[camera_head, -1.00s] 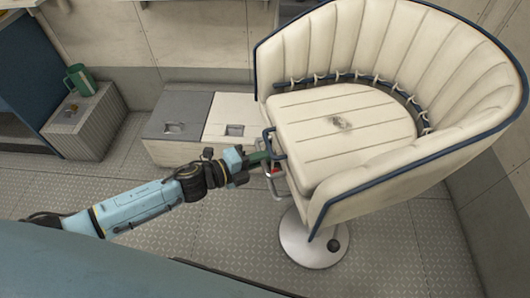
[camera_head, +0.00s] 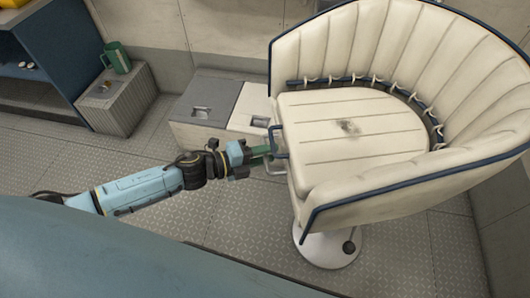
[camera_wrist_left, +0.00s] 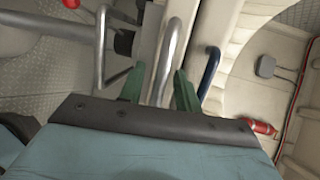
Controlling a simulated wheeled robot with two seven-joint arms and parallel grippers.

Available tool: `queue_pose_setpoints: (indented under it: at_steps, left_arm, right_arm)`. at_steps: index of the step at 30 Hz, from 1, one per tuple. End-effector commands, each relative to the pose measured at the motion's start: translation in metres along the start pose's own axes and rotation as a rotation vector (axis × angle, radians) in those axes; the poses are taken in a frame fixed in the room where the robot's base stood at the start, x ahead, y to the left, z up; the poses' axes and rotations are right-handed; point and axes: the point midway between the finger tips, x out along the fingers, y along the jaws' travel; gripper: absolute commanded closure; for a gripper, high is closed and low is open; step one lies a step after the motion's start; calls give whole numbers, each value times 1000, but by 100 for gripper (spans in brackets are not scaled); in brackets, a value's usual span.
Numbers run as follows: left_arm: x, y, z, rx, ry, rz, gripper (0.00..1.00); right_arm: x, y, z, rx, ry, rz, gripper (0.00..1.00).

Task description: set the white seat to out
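The white seat (camera_head: 375,148) is a cream tub chair with a blue-edged curved back on a round white pedestal (camera_head: 328,249). A small blue handle (camera_head: 279,141) stands at the left edge of its cushion. My left gripper (camera_head: 268,150) reaches this edge from the left. The blue handle (camera_wrist_left: 210,72) shows just right of the right finger. My right gripper is in no view.
A low box with grey and white lids (camera_head: 205,105) stands behind my left arm. A ribbed grey block (camera_head: 118,105) with a green mug (camera_head: 117,57) stands farther left beside blue shelving (camera_head: 50,45). Floor is clear between.

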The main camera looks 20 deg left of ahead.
Motion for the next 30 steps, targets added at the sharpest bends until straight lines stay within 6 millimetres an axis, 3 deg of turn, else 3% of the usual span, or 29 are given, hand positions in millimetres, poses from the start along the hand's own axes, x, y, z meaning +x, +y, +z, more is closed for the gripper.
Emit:
queue_pose_setpoints:
  at_steps: [7, 21, 30]
  left_arm:
    - [-19, 1, 0, -2, 0, 3, 67]
    - [-111, 1, -1, -2, 2, 3, 67]
    - [-133, 0, 0, -1, 0, 0, 67]
  right_arm:
    - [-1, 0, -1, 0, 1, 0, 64]
    - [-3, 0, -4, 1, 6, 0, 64]
    - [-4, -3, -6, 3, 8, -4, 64]
